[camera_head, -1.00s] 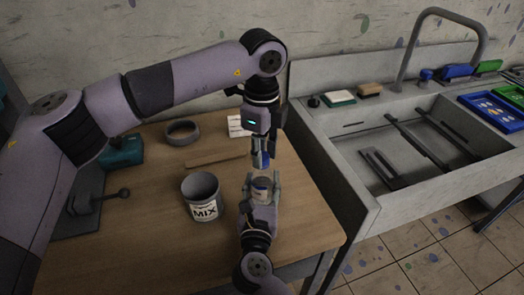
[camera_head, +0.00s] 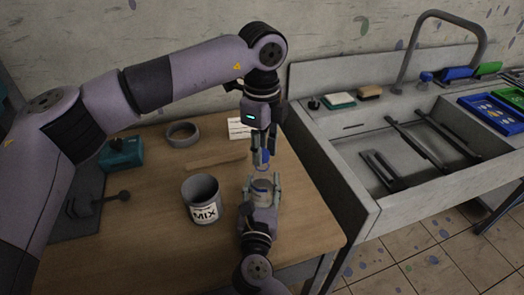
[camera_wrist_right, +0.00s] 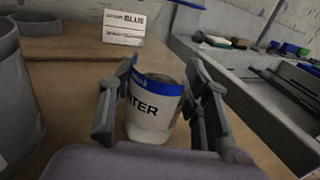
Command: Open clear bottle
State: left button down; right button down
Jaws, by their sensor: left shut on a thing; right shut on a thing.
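The clear bottle (camera_wrist_right: 155,108) has a blue band and a white label ending in "TER". It stands upright between the fingers of my right gripper (camera_wrist_right: 160,105), which is shut on it. In the head view the bottle (camera_head: 262,188) is near the table's right side. Its top shows no cap in the wrist view. My left gripper (camera_head: 263,155) is above the bottle, pointing down, shut on a small blue piece (camera_head: 263,160) that looks like the cap. A gap shows between this piece and the bottle. The piece is partly hidden by the fingers.
A grey MIX can (camera_head: 202,200) stands left of the bottle. A teal device (camera_head: 122,153) is at left. The sink (camera_head: 375,200) borders the table at right.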

pick_arm(q)
jog(key=shift+r, duration=0.35)
jog(key=shift+r, duration=2)
pick_arm(e)
jog(key=c, duration=0.8)
grip_release()
jog(key=shift+s, duration=0.1)
